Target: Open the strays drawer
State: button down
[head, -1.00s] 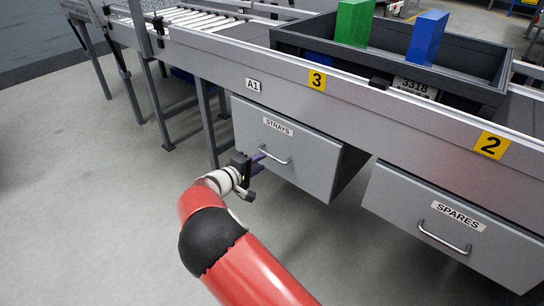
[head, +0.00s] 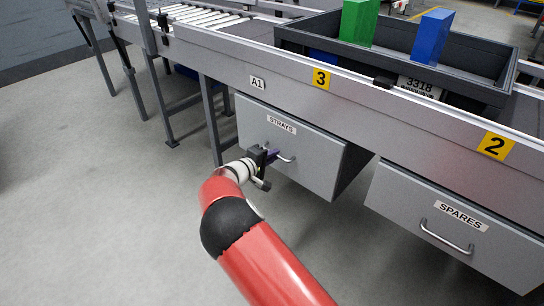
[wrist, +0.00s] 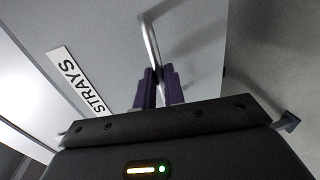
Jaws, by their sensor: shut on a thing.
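The strays drawer (head: 301,165) is a grey box front under the conveyor, with a white STRAYS label (head: 282,125) and a thin metal bar handle (head: 287,159). It looks closed, its front about level with the frame above. My gripper (head: 270,155) is at the left part of the handle. In the wrist view the purple fingers (wrist: 158,88) are shut on the lower end of the handle bar (wrist: 150,42), and the STRAYS label (wrist: 76,80) lies to the left. The fingers hide the gripped part of the handle.
A SPARES drawer (head: 450,222) hangs to the right, with its own bar handle. Above, a dark tray (head: 470,82) on the conveyor holds a green block (head: 358,22) and a blue block (head: 431,34). Metal legs (head: 210,120) stand left of the drawer. The floor (head: 100,220) at left is clear.

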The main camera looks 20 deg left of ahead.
jog(key=shift+s, duration=0.1)
jog(key=f+b+v, duration=0.2)
jog(key=v, duration=0.9)
jog(key=s+f+b+v, duration=0.1)
jog(key=f+b+v, duration=0.2)
jog(key=v, duration=0.9)
jog(key=shift+a, duration=0.4)
jog(key=shift+s, duration=0.2)
jog(key=c, duration=1.5)
grip_release()
jog(key=v, duration=0.7)
jog(key=shift+s+a, duration=0.25)
jog(key=shift+s, duration=0.05)
